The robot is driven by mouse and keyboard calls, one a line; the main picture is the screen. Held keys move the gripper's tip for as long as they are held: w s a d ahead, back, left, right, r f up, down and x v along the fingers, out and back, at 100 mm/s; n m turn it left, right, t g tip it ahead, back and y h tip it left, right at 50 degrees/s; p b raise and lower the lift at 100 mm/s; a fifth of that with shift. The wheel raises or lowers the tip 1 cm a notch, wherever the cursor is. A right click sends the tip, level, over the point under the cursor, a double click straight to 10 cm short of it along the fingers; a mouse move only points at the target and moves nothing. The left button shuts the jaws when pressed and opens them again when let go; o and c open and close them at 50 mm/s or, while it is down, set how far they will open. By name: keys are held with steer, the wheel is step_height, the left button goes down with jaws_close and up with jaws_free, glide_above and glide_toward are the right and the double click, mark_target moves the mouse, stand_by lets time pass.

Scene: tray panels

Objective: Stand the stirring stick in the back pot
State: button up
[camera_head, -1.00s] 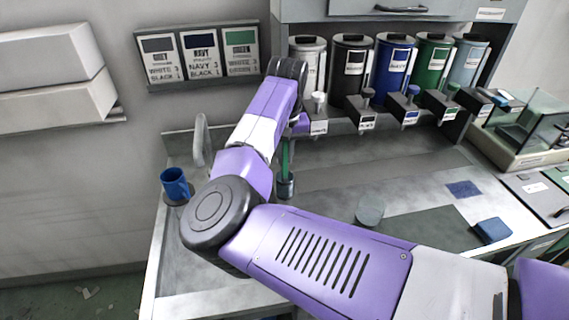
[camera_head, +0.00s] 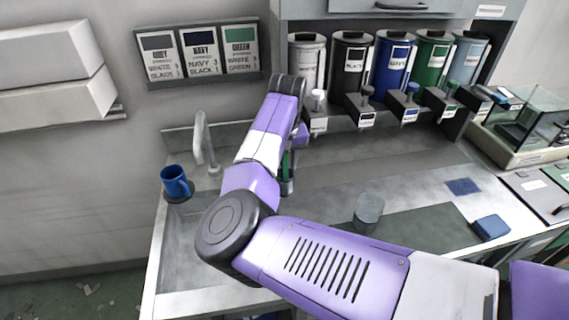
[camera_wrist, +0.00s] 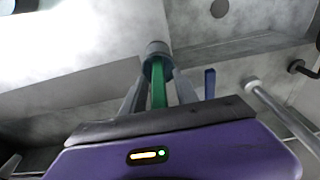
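The green stirring stick (camera_head: 286,164) stands upright at a small dark grey pot (camera_head: 286,187) on the counter, partly hidden by my arm. In the wrist view the green stick (camera_wrist: 158,88) runs from the grey pot (camera_wrist: 157,49) back toward my gripper's palm. Its lower end appears to be inside the pot. My gripper (camera_wrist: 157,76) has one grey finger on each side of the stick, with gaps showing, so it looks open around it. The fingertips are close to the pot's rim. In the head view my arm hides the fingers.
A blue mug (camera_head: 176,183) stands left, near a grey tap (camera_head: 205,140). A clear beaker (camera_head: 368,212) stands to the right. Labelled canisters (camera_head: 351,66) with dispensers line the back. A blue block (camera_head: 491,227) lies at the right. The counter's middle is clear.

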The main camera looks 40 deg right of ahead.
step_height(320, 180, up, 12)
steer(key=s+a+b, duration=0.1)
steer(key=shift+s+b, duration=0.2)
steer(key=shift+b, duration=0.2)
steer(key=shift+d, duration=0.1)
stand_by(0.6)
